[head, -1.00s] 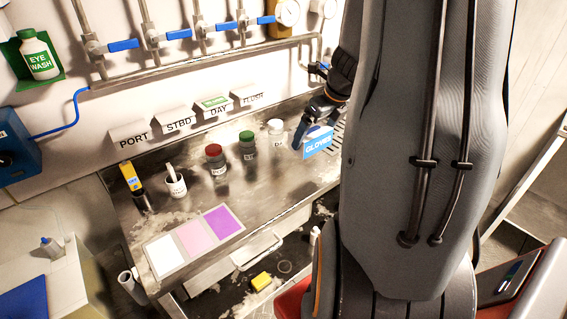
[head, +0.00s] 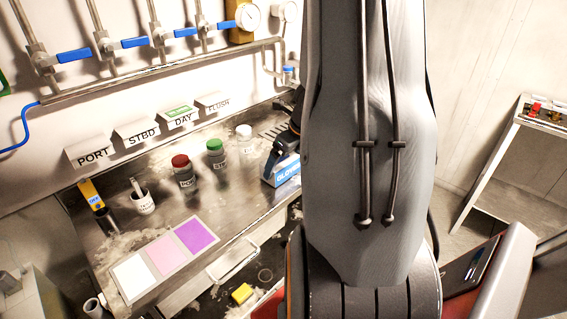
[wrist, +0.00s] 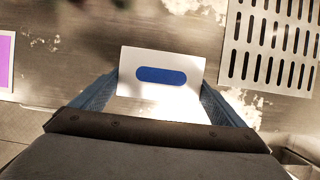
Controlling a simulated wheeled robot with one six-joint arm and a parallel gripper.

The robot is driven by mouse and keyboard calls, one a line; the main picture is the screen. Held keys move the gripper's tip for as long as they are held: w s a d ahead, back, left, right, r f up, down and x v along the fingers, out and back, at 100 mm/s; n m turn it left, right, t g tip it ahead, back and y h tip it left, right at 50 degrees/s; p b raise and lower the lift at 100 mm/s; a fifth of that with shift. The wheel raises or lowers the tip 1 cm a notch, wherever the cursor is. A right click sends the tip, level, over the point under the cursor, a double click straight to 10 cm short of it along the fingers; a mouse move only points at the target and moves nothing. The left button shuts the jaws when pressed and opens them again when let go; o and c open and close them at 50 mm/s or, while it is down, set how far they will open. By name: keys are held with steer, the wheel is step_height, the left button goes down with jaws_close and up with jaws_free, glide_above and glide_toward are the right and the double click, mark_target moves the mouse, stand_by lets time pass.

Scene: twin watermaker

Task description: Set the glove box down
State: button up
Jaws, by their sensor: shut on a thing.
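The glove box is a blue and white box lettered "GLOVES" (head: 287,172) at the right part of the steel bench (head: 230,195) in the head view. In the wrist view its white top with a blue oval slot (wrist: 165,75) sits between the two blue fingers. My gripper (wrist: 160,98) is shut on the box, one finger on each side. It also shows in the head view (head: 282,152), partly behind my arm. The box is over the bench top; I cannot tell whether its underside touches the steel.
A slotted drain grid (wrist: 272,45) lies right of the box in the wrist view. Red-capped (head: 184,175) and green-capped (head: 216,153) bottles and a white-capped one (head: 244,138) stand to its left. A colour card (head: 165,255) lies near the front edge.

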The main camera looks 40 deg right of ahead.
steer(key=shift+f, duration=0.15)
steer(key=o, duration=0.8)
steer(key=shift+o, duration=0.2)
